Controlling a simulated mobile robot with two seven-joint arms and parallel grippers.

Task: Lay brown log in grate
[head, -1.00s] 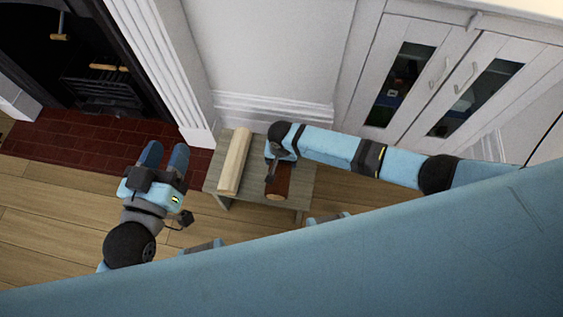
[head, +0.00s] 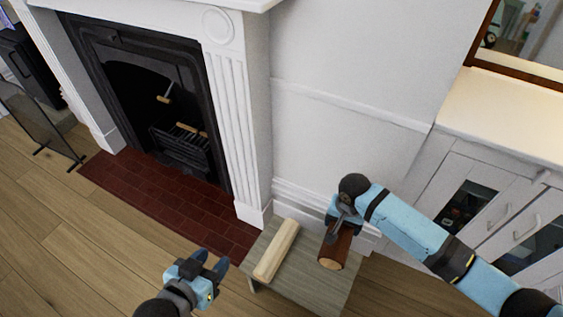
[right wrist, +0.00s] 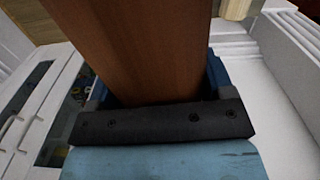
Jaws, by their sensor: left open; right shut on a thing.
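The brown log (head: 335,251) is at the right of the small wooden table, gripped by my right gripper (head: 338,225). In the right wrist view the brown log (right wrist: 145,45) fills the space between the jaws. I cannot tell whether it still touches the table. My left gripper (head: 211,266) is open and empty, left of the table. The black grate (head: 182,150) stands inside the fireplace at the upper left, with a small light-coloured piece across its top.
A pale log (head: 276,251) lies on the table (head: 303,288), left of the brown log. The red brick hearth (head: 165,205) lies before the fireplace. A white fireplace pillar (head: 240,130) stands between grate and table. White cabinets (head: 480,200) are at the right.

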